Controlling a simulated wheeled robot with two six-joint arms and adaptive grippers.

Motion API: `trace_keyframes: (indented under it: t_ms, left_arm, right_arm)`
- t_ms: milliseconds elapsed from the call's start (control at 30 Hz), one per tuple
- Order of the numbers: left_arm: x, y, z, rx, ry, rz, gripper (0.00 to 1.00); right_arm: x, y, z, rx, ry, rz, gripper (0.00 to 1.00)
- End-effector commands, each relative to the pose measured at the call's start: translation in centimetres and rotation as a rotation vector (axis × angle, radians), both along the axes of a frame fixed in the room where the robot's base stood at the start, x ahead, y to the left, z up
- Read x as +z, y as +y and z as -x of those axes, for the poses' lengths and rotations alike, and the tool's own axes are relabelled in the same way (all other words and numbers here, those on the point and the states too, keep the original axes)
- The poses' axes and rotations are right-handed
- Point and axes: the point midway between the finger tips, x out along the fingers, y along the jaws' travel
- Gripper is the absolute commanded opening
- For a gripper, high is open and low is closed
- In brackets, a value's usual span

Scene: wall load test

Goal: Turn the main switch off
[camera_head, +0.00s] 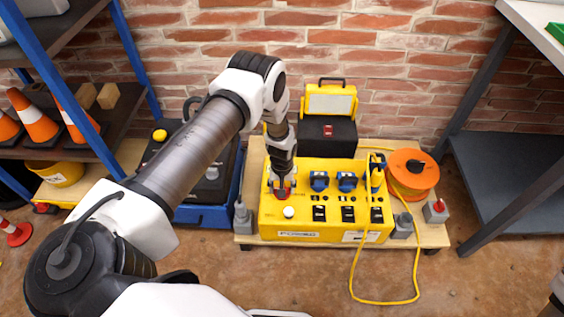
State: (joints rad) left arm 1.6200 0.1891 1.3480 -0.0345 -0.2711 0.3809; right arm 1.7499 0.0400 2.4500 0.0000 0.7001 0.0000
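The yellow power box (328,226) sits on a low wooden platform against the brick wall. A red part (283,195), which looks like the main switch, is at the left of its top face. My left gripper (282,184) points down right at this red part and covers most of it. Whether the fingers are closed on it, and the switch's position, I cannot tell. Blue sockets (346,181), black switches (348,214) and a white round knob (289,212) are also on the box. My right gripper is not in view.
A yellow work lamp (331,101) stands on a black case behind the box. An orange cable reel (412,168) is at its right, with a yellow cable (417,270) looping onto the floor. Blue-framed shelves with traffic cones (34,118) stand left; a grey-framed table (484,140) stands right.

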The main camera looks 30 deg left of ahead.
Motion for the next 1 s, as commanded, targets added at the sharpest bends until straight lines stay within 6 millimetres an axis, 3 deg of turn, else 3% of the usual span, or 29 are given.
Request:
trace_keyframes:
  t_ms: [533,567,600,633,1000]
  left_arm:
    - [-0.08,-0.02,0.07,0.031,0.002,0.000,0.23]
    - [-0.08,-0.01,0.08,0.031,0.002,0.000,0.65]
    - [-0.08,-0.02,0.07,0.031,0.002,0.000,0.79]
    - [-0.07,-0.01,0.06,0.031,0.001,0.000,0.83]
    - [0.46,0.01,-0.03,0.030,0.000,0.000,0.83]
  right_arm:
    - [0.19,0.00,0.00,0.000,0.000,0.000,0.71]
    - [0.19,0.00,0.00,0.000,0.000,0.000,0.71]
    - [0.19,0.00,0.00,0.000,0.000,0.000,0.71]
    - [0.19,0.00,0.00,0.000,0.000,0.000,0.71]
    - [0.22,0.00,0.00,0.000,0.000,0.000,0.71]
